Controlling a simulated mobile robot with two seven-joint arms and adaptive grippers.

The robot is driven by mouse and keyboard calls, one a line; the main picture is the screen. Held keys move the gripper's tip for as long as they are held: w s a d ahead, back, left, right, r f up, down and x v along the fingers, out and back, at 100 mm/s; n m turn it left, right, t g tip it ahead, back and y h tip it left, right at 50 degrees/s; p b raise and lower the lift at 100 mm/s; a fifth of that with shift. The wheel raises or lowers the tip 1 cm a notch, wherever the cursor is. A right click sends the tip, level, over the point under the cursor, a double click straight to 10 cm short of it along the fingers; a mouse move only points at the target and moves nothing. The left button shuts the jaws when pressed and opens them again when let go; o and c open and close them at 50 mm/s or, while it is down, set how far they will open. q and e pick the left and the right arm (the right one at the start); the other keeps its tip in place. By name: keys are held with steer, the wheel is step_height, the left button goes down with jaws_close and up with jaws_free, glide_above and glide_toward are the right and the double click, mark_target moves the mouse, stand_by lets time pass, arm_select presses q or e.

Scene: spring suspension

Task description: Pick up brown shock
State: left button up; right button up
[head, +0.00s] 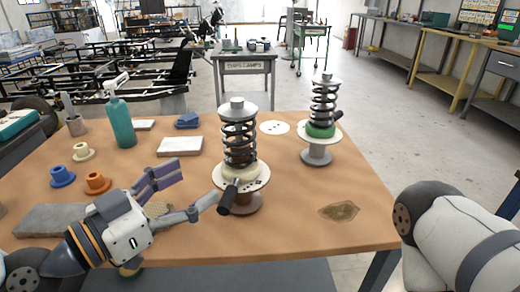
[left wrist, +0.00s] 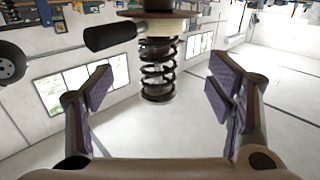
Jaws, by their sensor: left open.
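The brown shock (head: 239,150) stands upright near the middle of the table, a brown body inside a black coil spring on a pale round stand. It also shows in the left wrist view (left wrist: 158,72), where it appears upside down, between and beyond the fingers. My left gripper (head: 197,184) is open and empty, just left of the shock. One finger is to the left of the shock; the other reaches close to its stand, and I cannot tell whether it touches. In the left wrist view the open fingers (left wrist: 160,90) have purple pads. My right gripper is out of view.
A second shock with a green base (head: 321,115) stands at the back right. A brown stain-like patch (head: 340,211) is at the front right.

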mark_target(240, 146)
arm_select(q)
steer(key=x, duration=0.4)
steer(key=r+x, duration=0.1)
steer(key=x, duration=0.7)
steer(key=shift+s+d+r, duration=0.1)
steer(key=shift+r, duration=0.25)
jaws_close()
steer(key=shift+r, duration=0.2)
